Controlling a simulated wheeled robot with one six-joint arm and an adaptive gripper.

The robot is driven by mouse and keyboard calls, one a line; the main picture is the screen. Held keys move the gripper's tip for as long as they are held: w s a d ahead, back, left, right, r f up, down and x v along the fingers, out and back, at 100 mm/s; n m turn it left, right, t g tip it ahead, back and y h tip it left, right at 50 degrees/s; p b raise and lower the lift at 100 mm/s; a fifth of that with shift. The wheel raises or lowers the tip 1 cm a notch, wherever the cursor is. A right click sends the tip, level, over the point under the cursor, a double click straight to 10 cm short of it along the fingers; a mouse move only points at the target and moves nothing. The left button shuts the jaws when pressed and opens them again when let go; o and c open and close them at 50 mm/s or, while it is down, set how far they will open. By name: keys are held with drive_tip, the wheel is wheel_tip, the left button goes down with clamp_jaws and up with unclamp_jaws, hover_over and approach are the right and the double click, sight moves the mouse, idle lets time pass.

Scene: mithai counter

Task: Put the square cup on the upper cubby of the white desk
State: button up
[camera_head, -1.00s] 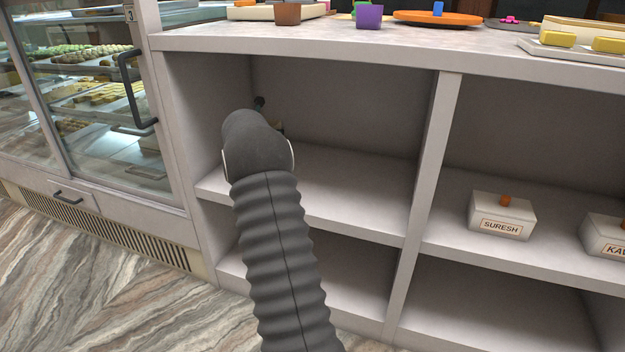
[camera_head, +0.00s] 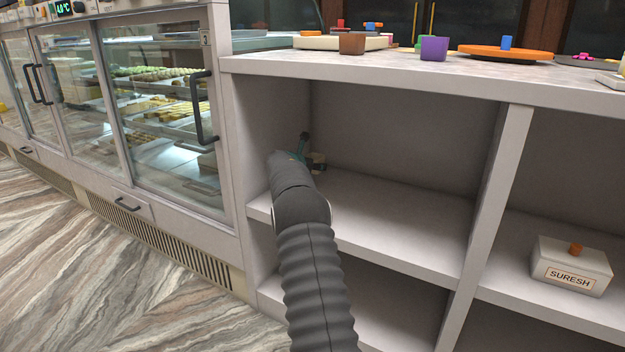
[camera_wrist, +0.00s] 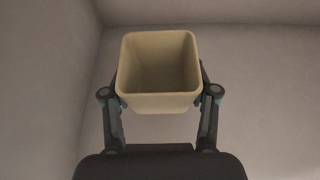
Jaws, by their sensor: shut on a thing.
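In the wrist view a beige square cup (camera_wrist: 158,101) with rounded corners sits between the two fingers of my gripper (camera_wrist: 160,90). The fingers press on its left and right sides, and its open mouth faces the camera; it looks empty. In the head view my gripper (camera_head: 308,158) is inside the upper left cubby of the white desk (camera_head: 395,150), near its left wall. Only a small part of the cup (camera_head: 319,160) shows there past my arm. I cannot tell whether the cup touches the cubby's shelf (camera_head: 400,225).
The cubby's shelf is bare to the right. A divider (camera_head: 497,190) separates it from a cubby with a white box marked SURESH (camera_head: 571,267). Brown (camera_head: 352,43) and purple (camera_head: 433,48) cups and an orange tray (camera_head: 490,51) stand on top. A glass display case (camera_head: 165,110) adjoins at left.

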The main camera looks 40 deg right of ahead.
drive_tip(key=shift+w+a+f, duration=0.25)
drive_tip(key=shift+f, duration=0.05)
drive_tip(key=shift+f+b, duration=0.65)
drive_tip(key=shift+f, duration=1.2)
drive_tip(key=shift+f, duration=0.15)
drive_tip(key=o, duration=1)
